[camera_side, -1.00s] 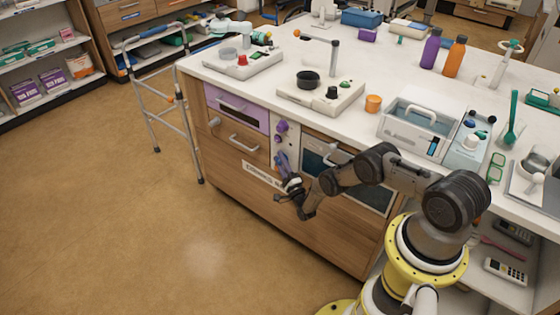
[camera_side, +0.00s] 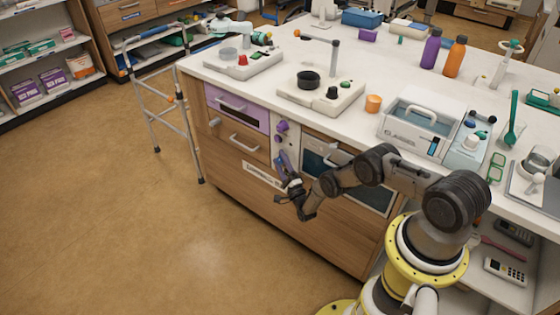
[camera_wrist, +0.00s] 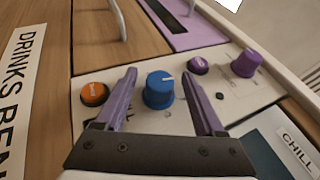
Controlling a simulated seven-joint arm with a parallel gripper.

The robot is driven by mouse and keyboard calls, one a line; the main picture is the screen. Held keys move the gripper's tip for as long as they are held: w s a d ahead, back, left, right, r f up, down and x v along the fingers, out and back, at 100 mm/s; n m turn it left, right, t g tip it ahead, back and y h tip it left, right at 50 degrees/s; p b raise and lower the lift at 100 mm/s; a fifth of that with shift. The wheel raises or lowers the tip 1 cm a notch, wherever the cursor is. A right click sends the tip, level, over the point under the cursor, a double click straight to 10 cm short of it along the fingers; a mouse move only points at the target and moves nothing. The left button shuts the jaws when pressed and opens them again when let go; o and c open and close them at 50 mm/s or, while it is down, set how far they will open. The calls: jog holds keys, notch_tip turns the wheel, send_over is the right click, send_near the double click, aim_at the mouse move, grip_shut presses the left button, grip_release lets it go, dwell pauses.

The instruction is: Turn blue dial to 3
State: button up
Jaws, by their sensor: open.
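In the wrist view the blue dial (camera_wrist: 158,90) stands out from a white panel (camera_wrist: 236,98), with a pale pointer mark on its top. My gripper (camera_wrist: 162,82) is open, with one purple finger on each side of the dial and a gap showing between each finger and the dial. The scale numbers around the dial are not readable. In the side view my gripper (camera_side: 284,172) is at the cabinet front, low on the panel, and hides the blue dial there.
An orange button (camera_wrist: 94,94) lies just left of the left finger. A purple button (camera_wrist: 198,65) and a purple dial (camera_wrist: 246,63) are on the same panel. A drawer handle (camera_side: 244,142) and an oven-like door (camera_side: 322,157) flank the panel.

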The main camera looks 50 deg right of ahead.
jog(key=v, duration=1.3)
jog(key=shift+s, duration=0.2)
jog(key=shift+f, duration=0.1)
